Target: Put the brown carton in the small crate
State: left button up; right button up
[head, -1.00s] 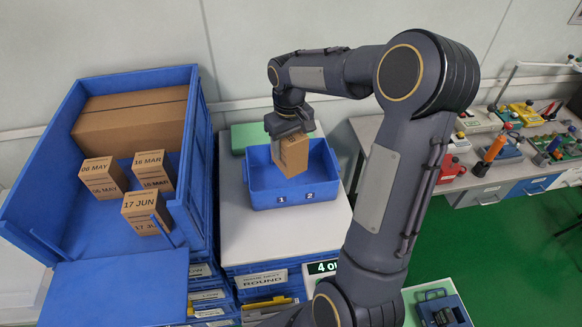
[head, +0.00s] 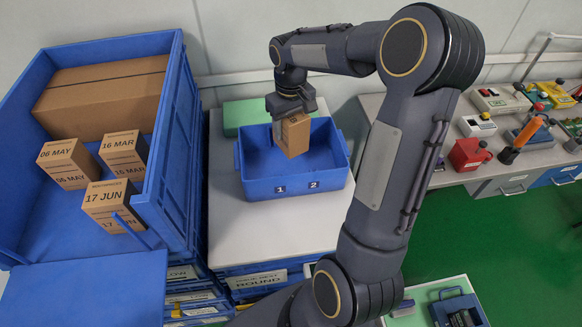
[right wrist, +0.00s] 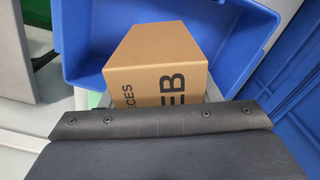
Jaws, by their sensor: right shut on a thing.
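A brown carton (head: 293,136) is held in my right gripper (head: 291,112), over or inside the small blue crate (head: 270,191). I cannot tell whether it touches the crate floor. The fingertips are hidden there. My left gripper is not in view.
A large open blue bin (head: 178,130) at the left holds a big box (head: 100,95) and several small dated cartons (head: 112,203). A green case (head: 245,114) lies behind the small crate. A bench (head: 465,178) with testers and tools stands at the right.

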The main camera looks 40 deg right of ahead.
notch_tip(320, 180, down, 10)
jog(key=shift+r, duration=0.15)
dwell(0.3)
jog(key=o, duration=1.1)
jog(key=shift+c, duration=0.2)
